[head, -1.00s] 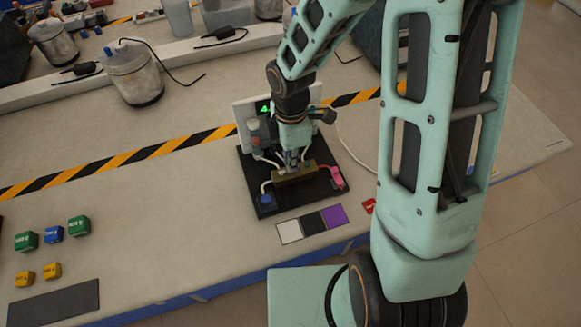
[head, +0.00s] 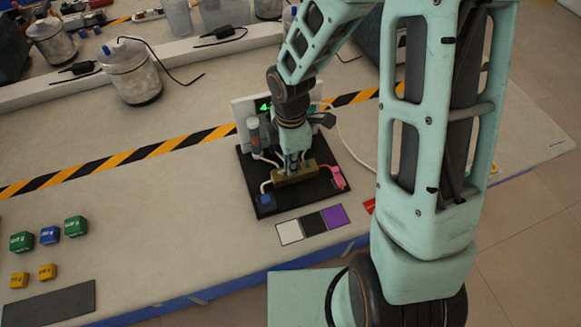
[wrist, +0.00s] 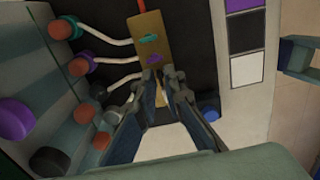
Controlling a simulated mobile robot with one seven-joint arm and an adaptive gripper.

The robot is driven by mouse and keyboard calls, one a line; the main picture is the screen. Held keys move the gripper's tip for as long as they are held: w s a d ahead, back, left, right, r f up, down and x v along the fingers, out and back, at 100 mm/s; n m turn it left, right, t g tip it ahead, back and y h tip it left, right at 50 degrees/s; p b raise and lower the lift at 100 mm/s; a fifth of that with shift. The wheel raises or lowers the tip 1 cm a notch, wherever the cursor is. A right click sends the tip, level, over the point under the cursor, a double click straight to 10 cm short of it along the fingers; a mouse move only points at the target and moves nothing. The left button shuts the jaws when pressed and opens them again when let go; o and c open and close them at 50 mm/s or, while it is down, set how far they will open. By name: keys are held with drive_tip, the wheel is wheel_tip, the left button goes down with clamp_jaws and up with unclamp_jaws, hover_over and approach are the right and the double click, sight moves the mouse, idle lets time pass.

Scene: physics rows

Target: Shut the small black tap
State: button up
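The brass-coloured manifold (head: 294,176) lies on a black base plate (head: 325,185); it also shows in the wrist view (wrist: 150,24). On its top I see a green tap (wrist: 149,39) and a purple tap (wrist: 155,59). The small black tap cannot be made out; the fingertips cover that end of the manifold. My gripper (head: 292,168) points down at the manifold. In the wrist view its fingertips (wrist: 162,82) are apart, just beyond the purple tap, with a strip of the manifold showing between them. I cannot tell whether they touch anything.
Pale hoses run from the manifold to coloured caps on an upright panel (head: 242,112) behind. A pink connector (head: 338,177) and a blue one (head: 266,198) sit at the ends. A colour strip (head: 311,222) lies in front. Coloured blocks (head: 50,235) stand far left.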

drive_tip(key=shift+f, duration=0.25)
drive_tip(key=shift+r+p, duration=0.3)
drive_tip(key=shift+r, duration=0.1)
clamp_jaws()
